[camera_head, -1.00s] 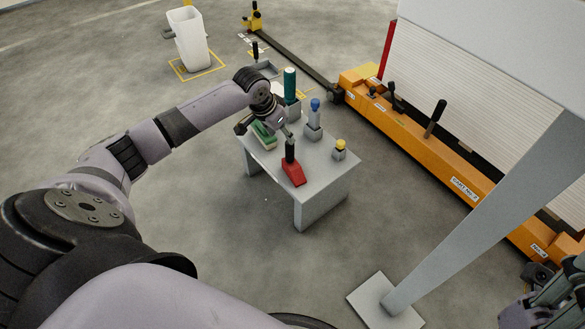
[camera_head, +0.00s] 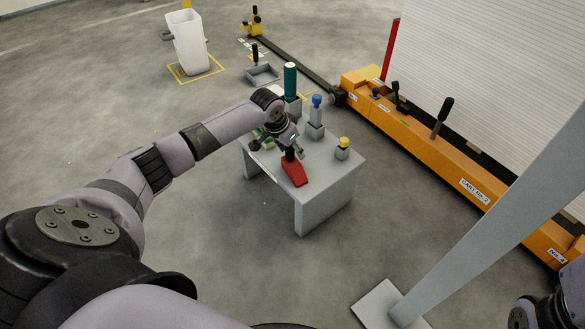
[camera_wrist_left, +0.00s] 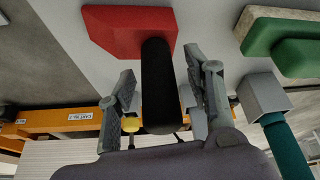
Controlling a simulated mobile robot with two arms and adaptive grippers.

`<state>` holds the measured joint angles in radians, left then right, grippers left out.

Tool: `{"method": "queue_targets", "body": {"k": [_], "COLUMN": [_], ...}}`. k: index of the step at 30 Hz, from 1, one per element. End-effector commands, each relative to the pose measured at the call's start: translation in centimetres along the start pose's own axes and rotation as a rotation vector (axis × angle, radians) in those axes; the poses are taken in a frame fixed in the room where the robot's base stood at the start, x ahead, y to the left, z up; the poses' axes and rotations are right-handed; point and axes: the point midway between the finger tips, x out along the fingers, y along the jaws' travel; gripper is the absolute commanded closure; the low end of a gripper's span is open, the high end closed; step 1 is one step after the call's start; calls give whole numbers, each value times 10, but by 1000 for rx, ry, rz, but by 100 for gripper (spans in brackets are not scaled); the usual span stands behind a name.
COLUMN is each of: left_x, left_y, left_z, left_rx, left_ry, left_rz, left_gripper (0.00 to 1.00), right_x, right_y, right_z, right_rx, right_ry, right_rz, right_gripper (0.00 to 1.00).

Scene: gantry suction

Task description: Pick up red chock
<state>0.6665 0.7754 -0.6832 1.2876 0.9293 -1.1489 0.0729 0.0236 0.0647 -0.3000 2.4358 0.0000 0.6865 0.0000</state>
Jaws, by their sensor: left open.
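The red chock (camera_head: 295,173) lies on the grey table (camera_head: 330,178), near its front edge, with a black upright handle. In the left wrist view the chock's red body (camera_wrist_left: 120,30) is at the top and its black handle (camera_wrist_left: 160,85) runs down between my left gripper's fingers. My left gripper (camera_head: 285,145) is at the handle in the head view. In the left wrist view the left gripper (camera_wrist_left: 160,95) is open, with one finger on each side of the handle and gaps visible. My right gripper (camera_head: 535,310) is only partly seen at the lower right corner.
A green block (camera_wrist_left: 285,40) lies beside the chock. An orange cart (camera_head: 440,160) and a grey post (camera_head: 490,220) are to the right.

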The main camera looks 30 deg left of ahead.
Motion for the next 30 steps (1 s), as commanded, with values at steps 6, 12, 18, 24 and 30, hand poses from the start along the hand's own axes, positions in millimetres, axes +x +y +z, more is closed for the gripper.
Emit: {"method": "queue_targets", "body": {"k": [6,12,18,24,30], "left_x": [3,3,3,3,3], "left_y": [0,0,0,0,0], "left_z": [0,0,0,0,0], "left_rx": [1,1,1,1,0], "left_ry": [1,0,0,-1,-1], "left_rz": [0,0,-1,0,0], "left_gripper": [53,60,74,87,100], "right_x": [2,2,2,2,2], "right_y": [0,0,0,0,0], "right_z": [-1,-1,-1,-1,-1], "right_rx": [-1,-1,-1,-1,0], "right_ry": [8,8,8,9,9], "right_rz": [-3,-3,-3,-4,-3], "right_gripper": [60,60,60,60,60]}}
